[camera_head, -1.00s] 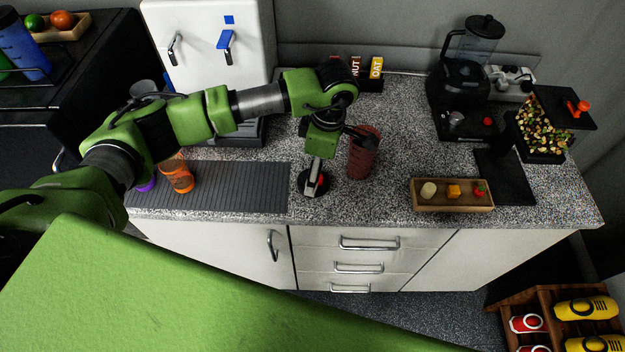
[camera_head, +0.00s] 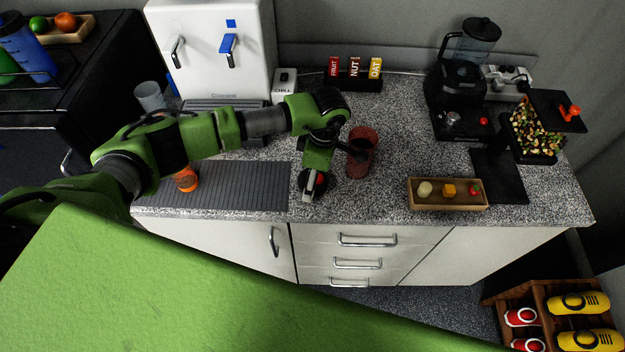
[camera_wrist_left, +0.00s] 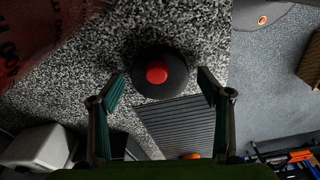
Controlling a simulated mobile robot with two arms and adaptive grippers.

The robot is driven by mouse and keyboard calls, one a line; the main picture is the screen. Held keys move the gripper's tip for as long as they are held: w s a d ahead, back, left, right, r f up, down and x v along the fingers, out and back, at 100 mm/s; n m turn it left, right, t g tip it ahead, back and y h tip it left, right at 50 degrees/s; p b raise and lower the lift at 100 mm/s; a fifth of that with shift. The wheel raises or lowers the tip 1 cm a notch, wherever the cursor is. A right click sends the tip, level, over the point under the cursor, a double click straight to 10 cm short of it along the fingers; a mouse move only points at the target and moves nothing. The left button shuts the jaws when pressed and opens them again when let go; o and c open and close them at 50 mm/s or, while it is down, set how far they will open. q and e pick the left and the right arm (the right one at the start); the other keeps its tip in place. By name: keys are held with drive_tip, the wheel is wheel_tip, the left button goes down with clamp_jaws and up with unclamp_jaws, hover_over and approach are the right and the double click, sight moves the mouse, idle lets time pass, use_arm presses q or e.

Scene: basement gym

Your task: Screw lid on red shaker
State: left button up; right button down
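The red shaker (camera_head: 361,152) stands upright and open-topped on the speckled counter; part of it shows at the upper left of the wrist view (camera_wrist_left: 35,35). A round black lid (camera_head: 321,193) with a red button lies on the counter to the shaker's left, near the front edge. In the wrist view the lid (camera_wrist_left: 172,88) appears between and beyond my left fingertips. My left gripper (camera_wrist_left: 160,82) is open and above the lid, with nothing held. From the head it partly hides the lid. My right gripper is not in view.
An orange shaker (camera_head: 186,180) stands on the ribbed mat (camera_head: 240,186), partly behind my left arm. A wooden tray (camera_head: 447,206) with small food pieces is to the right. A blender (camera_head: 465,80) and a box rack (camera_head: 360,85) stand at the back.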

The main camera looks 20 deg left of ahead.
use_arm(q)
drive_tip(key=c, duration=0.7)
drive_tip(key=shift+r, duration=0.15)
drive_tip(key=shift+r, duration=0.55)
drive_tip(key=s+d+r+b, duration=0.2)
drive_tip(key=s+d+r, duration=0.1)
drive_tip(key=r, duration=0.1)
drive_tip(key=s+d+r+b, duration=0.5)
drive_tip(key=s+d+r, duration=0.1)
drive_tip(key=s+r, duration=0.1)
drive_tip(key=shift+d+r+b, duration=0.3)
drive_tip(key=shift+d+r, duration=0.05)
drive_tip(key=shift+d, duration=0.05)
